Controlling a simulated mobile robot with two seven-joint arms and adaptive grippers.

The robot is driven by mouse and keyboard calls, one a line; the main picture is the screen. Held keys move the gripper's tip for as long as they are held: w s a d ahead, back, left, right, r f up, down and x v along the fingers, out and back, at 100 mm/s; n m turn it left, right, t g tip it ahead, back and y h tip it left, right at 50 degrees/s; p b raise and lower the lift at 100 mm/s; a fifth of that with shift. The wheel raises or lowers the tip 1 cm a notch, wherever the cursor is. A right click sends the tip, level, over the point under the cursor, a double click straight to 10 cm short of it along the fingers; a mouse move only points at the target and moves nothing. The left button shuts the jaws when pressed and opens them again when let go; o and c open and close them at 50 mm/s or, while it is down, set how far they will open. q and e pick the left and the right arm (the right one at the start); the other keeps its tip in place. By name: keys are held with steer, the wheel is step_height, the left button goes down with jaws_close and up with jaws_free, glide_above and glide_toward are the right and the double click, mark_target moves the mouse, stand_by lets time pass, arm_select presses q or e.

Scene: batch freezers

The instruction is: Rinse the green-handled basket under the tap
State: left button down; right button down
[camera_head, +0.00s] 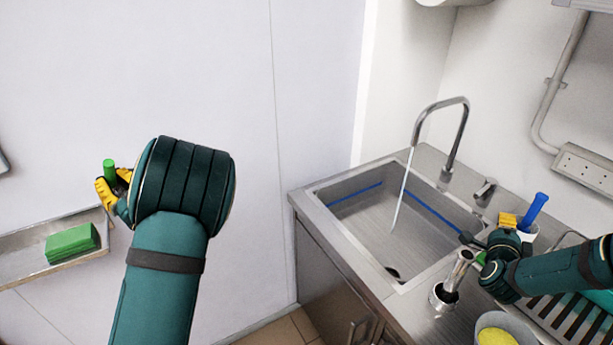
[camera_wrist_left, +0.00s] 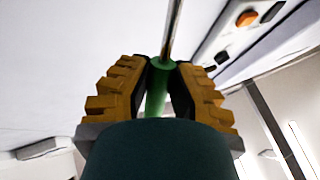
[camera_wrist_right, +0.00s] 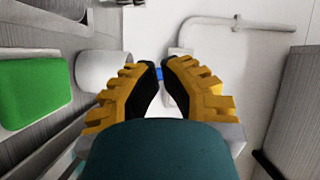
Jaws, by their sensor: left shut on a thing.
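My left gripper (camera_head: 110,186) is shut on a green handle (camera_head: 108,168), in front of the wall at the left, well away from the sink (camera_head: 400,225). In the left wrist view the green handle (camera_wrist_left: 158,88) sits between the yellow fingers, and a thin metal rod (camera_wrist_left: 173,30) runs on from it. The basket itself is not visible. The tap (camera_head: 455,130) stands behind the sink, and a thin pale water stream falls from its spout into the basin. My right gripper (camera_head: 507,221) is right of the sink, near a blue handle (camera_head: 536,206); whether it grips anything is unclear.
A wall shelf (camera_head: 30,265) at the left holds a green block (camera_head: 71,243). Right of the sink are a metal tool in a holder (camera_head: 443,297), a tub with yellow contents (camera_head: 497,338) and a slatted rack (camera_head: 560,320). The basin looks clear.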

arm_select(q)
steer(key=shift+f+b, duration=0.4)
steer(key=shift+f, duration=0.3)
arm_select(e)
steer(key=shift+f, duration=0.75)
arm_select(q)
steer(key=shift+r, duration=0.2)
steer(key=shift+r+p, duration=0.1)
steer(key=shift+p, duration=0.2)
arm_select(e)
glide_toward(485, 189)
steer(key=w+d, duration=0.2)
steer(key=d, duration=0.1)
steer(key=shift+w+d+f, duration=0.15)
